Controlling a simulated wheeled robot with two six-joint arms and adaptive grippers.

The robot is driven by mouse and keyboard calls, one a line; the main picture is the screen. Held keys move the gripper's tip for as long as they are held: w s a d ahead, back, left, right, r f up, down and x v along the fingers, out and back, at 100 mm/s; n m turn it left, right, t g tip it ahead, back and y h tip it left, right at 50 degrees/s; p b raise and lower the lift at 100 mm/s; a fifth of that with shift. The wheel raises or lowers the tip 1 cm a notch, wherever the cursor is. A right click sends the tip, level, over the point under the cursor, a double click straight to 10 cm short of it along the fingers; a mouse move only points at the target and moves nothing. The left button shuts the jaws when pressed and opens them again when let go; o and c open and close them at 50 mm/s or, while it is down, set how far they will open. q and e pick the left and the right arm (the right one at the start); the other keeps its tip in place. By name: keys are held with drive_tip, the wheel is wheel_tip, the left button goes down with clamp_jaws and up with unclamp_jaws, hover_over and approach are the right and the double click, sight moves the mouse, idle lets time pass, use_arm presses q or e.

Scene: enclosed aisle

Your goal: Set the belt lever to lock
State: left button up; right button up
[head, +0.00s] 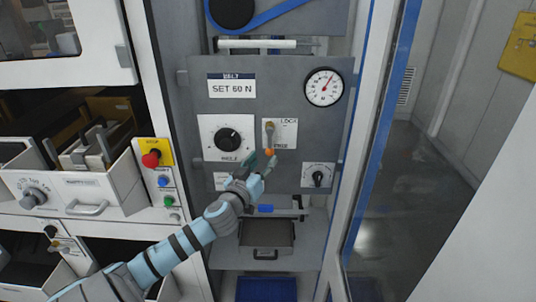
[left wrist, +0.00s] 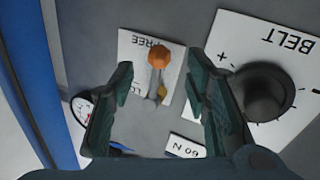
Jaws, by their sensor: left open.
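The belt lever has an orange knob (head: 270,152) and a metal stem, on a white plate (head: 289,132) marked LOCK at the top and FREE at the bottom. The lever hangs down, with its knob at the FREE end. My left gripper (head: 259,163) is open just below and beside the knob. In the left wrist view, which is upside down, the knob (left wrist: 159,56) and stem appear in the gap between the two open fingers (left wrist: 158,82). The fingers do not appear to touch the lever. My right gripper is not in view.
A belt dial (head: 228,140) is left of the lever, a round gauge (head: 324,87) is above right and a small black knob (head: 318,178) is below right. A red stop button (head: 151,160) sits further left. A blue-edged door frame (head: 383,150) stands at right.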

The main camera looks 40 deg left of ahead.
sight(268, 154)
use_arm(q)
drive_tip(key=x, duration=0.4)
drive_tip(key=shift+w+p, duration=0.3)
drive_tip(key=shift+p, duration=0.05)
drive_tip(key=shift+c, duration=0.6)
clamp_jaws()
